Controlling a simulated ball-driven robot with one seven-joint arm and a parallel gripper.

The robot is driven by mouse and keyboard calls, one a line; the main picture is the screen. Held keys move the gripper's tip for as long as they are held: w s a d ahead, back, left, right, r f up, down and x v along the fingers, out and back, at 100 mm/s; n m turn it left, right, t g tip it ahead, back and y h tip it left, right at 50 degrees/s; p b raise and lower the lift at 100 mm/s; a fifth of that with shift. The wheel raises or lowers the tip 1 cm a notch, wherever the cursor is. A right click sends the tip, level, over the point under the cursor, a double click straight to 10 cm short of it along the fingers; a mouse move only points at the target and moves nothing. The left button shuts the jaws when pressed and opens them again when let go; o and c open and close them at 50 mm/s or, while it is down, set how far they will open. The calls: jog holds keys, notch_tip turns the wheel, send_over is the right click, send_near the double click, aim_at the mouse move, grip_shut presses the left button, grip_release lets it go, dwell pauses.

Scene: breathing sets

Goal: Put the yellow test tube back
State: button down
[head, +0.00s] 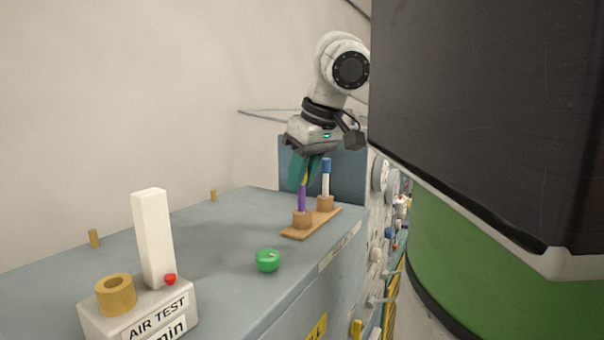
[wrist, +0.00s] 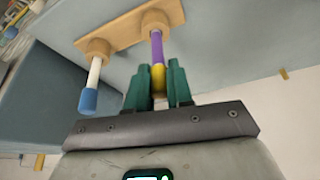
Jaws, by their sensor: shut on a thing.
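The yellow test tube (head: 302,200) has a purple body and a yellow top. It stands upright, its lower end at the front wooden cup (head: 302,220) of a small wooden rack (head: 325,222); how deep it sits is hidden. My gripper (head: 305,176) comes from above with green fingers shut around the yellow top. In the wrist view, the yellow top (wrist: 158,79) lies between the fingertips (wrist: 158,70), and the purple body runs to the cup (wrist: 156,22). A white tube with a blue cap (head: 326,166) stands in the other cup, beside my gripper.
The rack is on a grey-blue cabinet top near its right edge. A green knob (head: 267,260) and a white AIR TEST block (head: 153,240) with a brass ring (head: 116,294) are nearer. A pale wall is behind.

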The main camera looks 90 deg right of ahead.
jog(key=shift+f, duration=0.2)
jog(key=c, duration=1)
grip_release()
jog(key=shift+r, duration=0.1)
jog(key=shift+r, duration=0.25)
jog(key=v, duration=1.1)
jog(key=shift+s+a+r, duration=0.15)
jog(key=shift+r, duration=0.2)
